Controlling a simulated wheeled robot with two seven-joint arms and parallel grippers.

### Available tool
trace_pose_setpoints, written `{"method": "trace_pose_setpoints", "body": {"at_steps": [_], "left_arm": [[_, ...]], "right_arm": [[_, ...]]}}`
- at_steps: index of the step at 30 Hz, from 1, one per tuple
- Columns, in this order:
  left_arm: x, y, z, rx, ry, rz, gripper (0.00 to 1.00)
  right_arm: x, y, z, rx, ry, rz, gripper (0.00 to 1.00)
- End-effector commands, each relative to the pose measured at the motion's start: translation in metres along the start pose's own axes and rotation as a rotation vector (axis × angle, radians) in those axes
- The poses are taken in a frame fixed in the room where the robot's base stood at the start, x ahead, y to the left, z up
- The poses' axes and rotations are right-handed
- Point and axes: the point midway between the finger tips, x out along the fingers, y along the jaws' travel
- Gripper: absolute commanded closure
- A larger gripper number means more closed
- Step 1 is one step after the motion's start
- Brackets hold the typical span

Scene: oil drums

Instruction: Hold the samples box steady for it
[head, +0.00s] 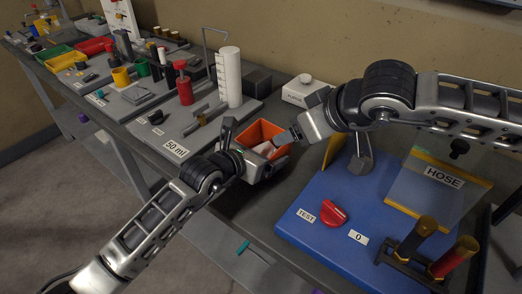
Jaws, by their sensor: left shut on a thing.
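The samples box appears to be the small orange open-topped box (256,131) near the middle of the bench in the head view. My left gripper (262,168) is at its near side and is shut on it. The gripper covers the lower front of the box. Something pale shows inside the box, too small to make out. My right gripper (285,139) reaches in from the right and its tip is over the right edge of the box. I cannot tell whether its fingers are apart or touch the box.
A blue board (310,222) with a red TEST knob (333,213), a HOSE plate (443,178) and a dark rack (408,258) fills the right. A white cylinder (229,78) and a red bottle (184,86) stand left. A small white device (304,91) sits behind.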

Motion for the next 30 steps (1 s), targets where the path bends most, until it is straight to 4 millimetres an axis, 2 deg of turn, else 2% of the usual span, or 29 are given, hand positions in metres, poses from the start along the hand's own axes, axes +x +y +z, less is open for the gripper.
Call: {"method": "trace_pose_setpoints", "body": {"at_steps": [8, 13, 17, 24, 30], "left_arm": [[0.0, -0.001, 0.0, 0.0, 0.0, -0.001, 0.0], [-0.012, 0.0, -0.001, -0.001, 0.0, -0.001, 0.0], [-0.035, -0.001, -0.001, 0.0, 0.0, -0.001, 0.0], [-0.087, 0.0, -0.001, 0.001, 0.001, 0.0, 0.0], [-0.113, 0.0, -0.001, 0.0, 0.002, -0.001, 0.0]], "right_arm": [[0.0, 0.0, 0.0, 0.0, 0.001, 0.0, 0.29], [0.0, 0.0, 0.0, 0.0, 0.001, 0.0, 0.29], [0.0, 0.0, 0.0, 0.0, 0.001, 0.0, 0.29], [0.0, 0.0, 0.0, 0.0, 0.001, 0.0, 0.29], [0.0, 0.0, 0.0, 0.0, 0.001, 0.001, 0.29]]}}
